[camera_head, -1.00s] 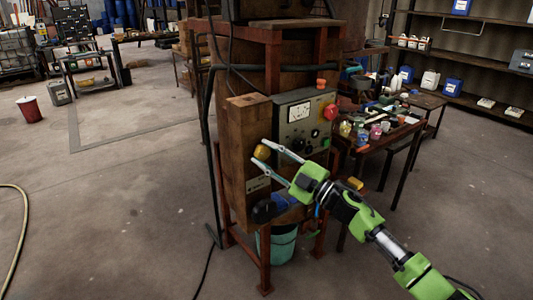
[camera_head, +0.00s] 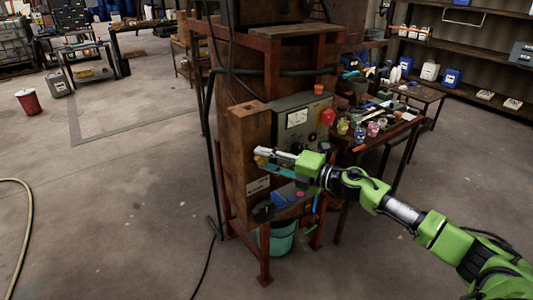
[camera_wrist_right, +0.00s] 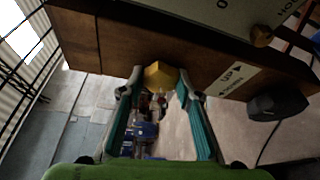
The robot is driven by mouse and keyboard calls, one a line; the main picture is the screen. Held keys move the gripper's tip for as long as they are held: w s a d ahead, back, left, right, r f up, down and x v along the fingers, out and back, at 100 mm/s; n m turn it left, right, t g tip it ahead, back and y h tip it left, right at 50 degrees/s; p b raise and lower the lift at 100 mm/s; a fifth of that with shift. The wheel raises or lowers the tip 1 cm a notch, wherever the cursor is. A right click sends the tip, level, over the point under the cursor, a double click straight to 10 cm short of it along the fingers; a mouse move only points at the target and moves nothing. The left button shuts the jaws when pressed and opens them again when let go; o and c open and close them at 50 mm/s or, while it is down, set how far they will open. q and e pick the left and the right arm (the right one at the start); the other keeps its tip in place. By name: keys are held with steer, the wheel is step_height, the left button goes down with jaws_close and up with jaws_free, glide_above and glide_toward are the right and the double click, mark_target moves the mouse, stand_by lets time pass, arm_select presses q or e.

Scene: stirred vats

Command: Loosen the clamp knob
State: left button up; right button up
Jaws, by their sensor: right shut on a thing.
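The clamp knob (camera_wrist_right: 160,75) is a yellow faceted knob on the wooden post of the machine. In the right wrist view it sits between the two fingertips of my right gripper (camera_wrist_right: 160,84), which is shut on it. In the head view my right gripper (camera_head: 263,158) reaches the post (camera_head: 245,135) from the right, and its fingers hide most of the knob. A pale label plate with an arrow (camera_wrist_right: 232,78) is beside the knob in the wrist view. My left gripper is not in view.
A grey control panel (camera_head: 291,126) with a dial and a red button (camera_head: 328,117) is right of the post. A table with small jars (camera_head: 372,129) stands behind my right arm. A teal bucket (camera_head: 283,240) is under the machine.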

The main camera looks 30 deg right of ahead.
steer(key=shift+n+p, duration=0.7)
steer(key=o, duration=1.1)
steer(key=v, duration=1.2)
steer(key=shift+r, duration=0.3)
steer(key=shift+a, duration=0.1)
